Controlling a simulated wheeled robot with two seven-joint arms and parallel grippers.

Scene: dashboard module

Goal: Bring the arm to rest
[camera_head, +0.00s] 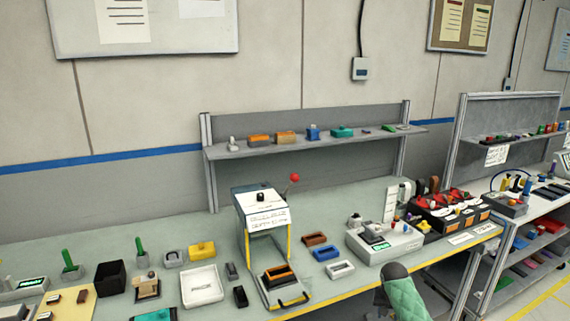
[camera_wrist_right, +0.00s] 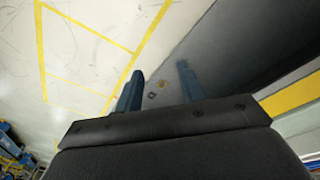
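In the right wrist view my right gripper (camera_wrist_right: 160,68) shows two blue fingers spread apart. Nothing is between them. The fingers point past the edge of a dark grey surface toward a pale floor with yellow lines. In the head view a rounded grey and green part shows at the bottom edge, in front of the bench; I cannot tell the gripper's fingers there. My left arm and left gripper are not in either view.
The workbench (camera_head: 340,223) holds a press-like stand with a red knob (camera_head: 294,178), a white tray (camera_head: 201,286), a black bin (camera_head: 110,278) and a grey device (camera_head: 385,243). A shelf (camera_head: 300,142) with small parts stands behind. Floor shows beyond the front edge.

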